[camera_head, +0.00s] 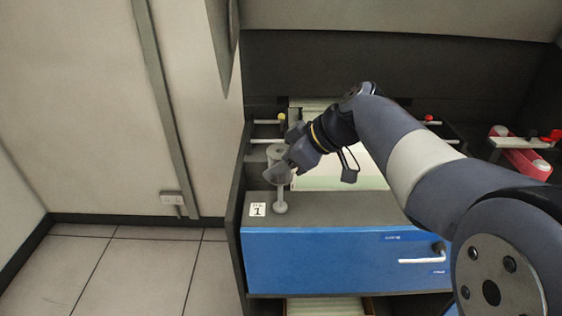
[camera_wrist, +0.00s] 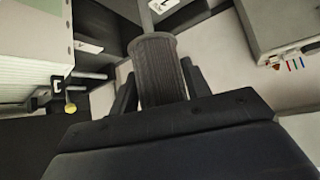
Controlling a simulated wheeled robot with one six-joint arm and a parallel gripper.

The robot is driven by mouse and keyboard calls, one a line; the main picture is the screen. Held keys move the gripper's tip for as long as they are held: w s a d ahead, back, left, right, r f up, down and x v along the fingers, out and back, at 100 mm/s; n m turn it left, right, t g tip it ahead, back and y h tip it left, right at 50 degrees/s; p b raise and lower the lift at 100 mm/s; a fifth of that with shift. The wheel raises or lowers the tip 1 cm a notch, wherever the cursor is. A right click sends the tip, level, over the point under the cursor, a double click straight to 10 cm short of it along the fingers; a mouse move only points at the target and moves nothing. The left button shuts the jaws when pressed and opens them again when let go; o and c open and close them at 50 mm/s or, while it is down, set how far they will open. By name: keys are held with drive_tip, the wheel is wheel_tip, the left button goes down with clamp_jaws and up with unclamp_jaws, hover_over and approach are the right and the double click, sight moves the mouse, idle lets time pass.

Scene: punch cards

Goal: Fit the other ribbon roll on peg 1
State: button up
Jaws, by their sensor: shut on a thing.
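My gripper (camera_head: 278,172) is over the left end of the cabinet top, shut on a dark grey ribbed ribbon roll. In the wrist view the roll (camera_wrist: 158,70) sits between the two fingers (camera_wrist: 160,92). In the head view a grey cylinder (camera_head: 275,152) shows at the gripper, partly covered by it. Peg 1 (camera_head: 281,200), light grey with a round end, stands beside a white card (camera_head: 257,209) marked 1. In the wrist view a light grey rod (camera_wrist: 148,14) lines up with the roll's far end. Whether it enters the roll cannot be told.
A yellow-knobbed rod (camera_head: 282,117) and a pale stack (camera_head: 340,183) lie behind my gripper. A red-knobbed rod (camera_head: 428,118) and a red bin (camera_head: 527,162) are to the right. The blue front (camera_head: 340,262) has a white handle. A wall is at the left.

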sight(281, 189)
drive_tip(key=shift+f+b, duration=4.1)
drive_tip(key=shift+b, duration=0.3)
idle(1.4)
drive_tip(key=o, duration=1.1)
drive_tip(key=v, duration=1.1)
drive_tip(key=shift+p, duration=0.4)
drive_tip(key=x, duration=1)
drive_tip(key=shift+w+a, duration=0.2)
drive_tip(key=shift+a, duration=0.15)
drive_tip(key=shift+r, duration=0.1)
